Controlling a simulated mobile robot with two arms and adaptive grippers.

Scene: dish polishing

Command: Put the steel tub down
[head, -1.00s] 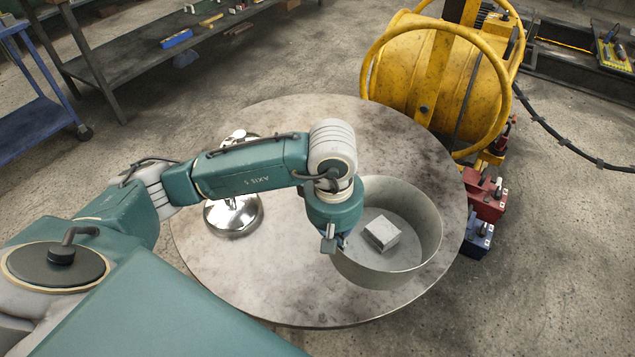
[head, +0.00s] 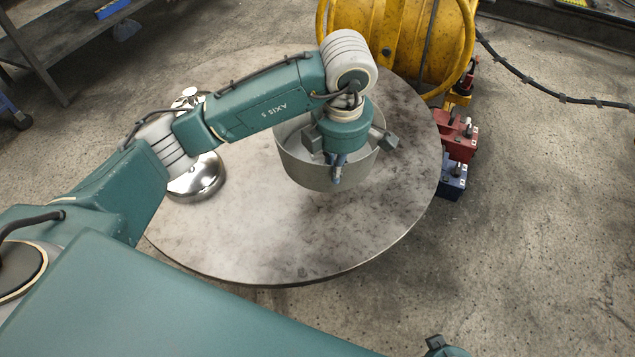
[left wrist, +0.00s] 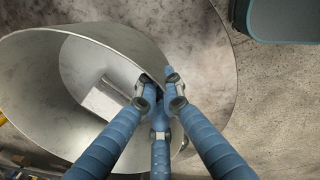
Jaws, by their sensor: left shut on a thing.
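The steel tub (head: 303,172) is a grey, round, open vessel over the round table (head: 235,240), a little right of its middle. My left gripper (head: 337,178) is shut on the tub's near wall. In the left wrist view its blue fingers (left wrist: 155,95) close on the rim of the tub (left wrist: 35,75), which looks tilted there. A pale block (left wrist: 103,98) lies inside the tub; the arm hides it in the head view. I cannot tell whether the tub's base touches the table. My right gripper is not in view.
A shiny metal domed object (head: 198,180) stands at the table's left edge. The table's front part is bare.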

